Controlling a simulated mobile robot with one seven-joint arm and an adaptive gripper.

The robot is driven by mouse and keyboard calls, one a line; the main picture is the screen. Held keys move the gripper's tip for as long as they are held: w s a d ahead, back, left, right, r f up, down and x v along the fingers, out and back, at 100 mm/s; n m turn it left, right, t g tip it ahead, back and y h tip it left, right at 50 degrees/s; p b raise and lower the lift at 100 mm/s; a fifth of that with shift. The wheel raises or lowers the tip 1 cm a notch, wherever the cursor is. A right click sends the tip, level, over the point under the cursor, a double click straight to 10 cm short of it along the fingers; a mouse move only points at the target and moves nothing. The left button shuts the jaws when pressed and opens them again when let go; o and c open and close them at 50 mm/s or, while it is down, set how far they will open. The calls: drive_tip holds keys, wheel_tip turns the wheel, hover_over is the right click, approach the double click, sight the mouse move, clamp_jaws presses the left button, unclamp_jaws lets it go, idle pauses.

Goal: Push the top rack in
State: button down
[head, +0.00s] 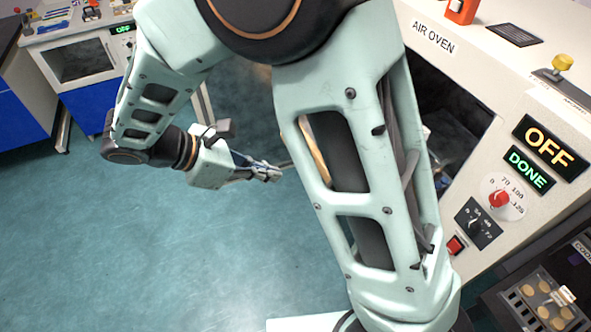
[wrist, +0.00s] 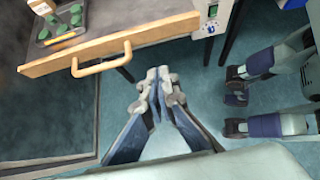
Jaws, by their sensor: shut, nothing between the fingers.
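The top rack shows in the wrist view as a pulled-out shelf with a pale wooden front (wrist: 158,33) and a tan bar handle (wrist: 101,64). A dark tray (wrist: 66,27) with several green pieces sits on it. In the head view my arm covers most of the rack; a strip of its tan front (head: 314,150) shows beside the arm link. My gripper (wrist: 160,76) is shut and empty, in front of the rack and just right of the handle, apart from it. In the head view the gripper (head: 272,172) is left of the air oven (head: 500,78).
The oven's panel shows an OFF display (head: 549,147), a DONE display (head: 528,163) and a red knob (head: 499,199). A tray of tan discs (head: 545,300) is at the lower right. Another bench unit (head: 85,62) stands far left. The floor between is clear.

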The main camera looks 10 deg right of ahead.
drive_tip(key=d+r+p+x, duration=0.1)
drive_tip(key=r+x, duration=0.1)
drive_tip(key=x, duration=1)
drive_tip(key=shift+w+d+p, duration=0.25)
drive_tip(key=shift+d+p, duration=0.05)
drive_tip(key=shift+d, duration=0.1)
drive_tip(key=w+d+b, duration=0.1)
drive_tip(key=w+d, duration=0.3)
drive_tip(key=d, duration=0.7)
drive_tip(key=w+d+b, duration=0.2)
drive_tip(key=w+d, duration=0.1)
drive_tip(key=d, duration=0.9)
drive_tip(key=shift+w+d, duration=0.2)
drive_tip(key=shift+w, duration=0.15)
drive_tip(key=shift+a, duration=0.1)
